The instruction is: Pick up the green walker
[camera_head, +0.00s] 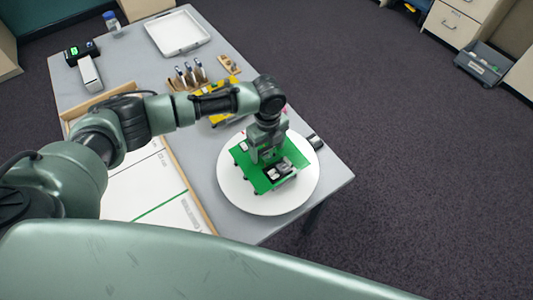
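The green walker (287,160), with a flat green top and dark and light parts mounted on it, stands on a round white disc (297,192) near the table's front right corner. My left gripper (266,155) points down over the walker's rear middle, very close to it or touching it. The wrist hides the fingertips, so I cannot tell whether they are open or shut, or whether they hold the walker. My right gripper is not in view.
A framed white board with a green line (160,211) lies on the grey table (216,152) to the left. A yellow object (219,118), pens in a holder (188,74) and a white tray (178,33) are behind. A small dark cylinder (316,142) is right of the walker.

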